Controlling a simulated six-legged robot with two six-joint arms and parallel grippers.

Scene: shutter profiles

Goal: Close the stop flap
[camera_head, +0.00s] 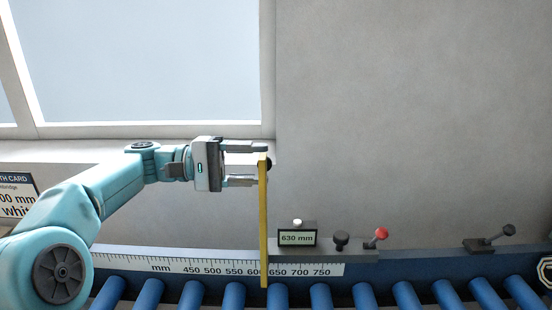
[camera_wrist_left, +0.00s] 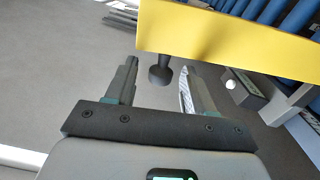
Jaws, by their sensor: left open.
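The yellow stop flap (camera_head: 263,225) stands upright at the roller conveyor, crossing the scale near 630. A black knob (camera_head: 268,163) sits at its upper end. My left gripper (camera_head: 258,165) reaches in from the left at the height of the knob, with its fingers open. In the left wrist view the flap (camera_wrist_left: 230,38) fills the upper right. The knob (camera_wrist_left: 160,75) shows between the tips of the open fingers (camera_wrist_left: 159,80), and the jaws are not shut on it. My right gripper is not in view.
A display reading 630 mm (camera_head: 297,238) stands on the rail right of the flap. Beside it are a black knob (camera_head: 341,239), a red-tipped lever (camera_head: 381,234) and a black-tipped lever (camera_head: 508,230). Blue rollers (camera_head: 320,296) run along the front. A wall and window are behind.

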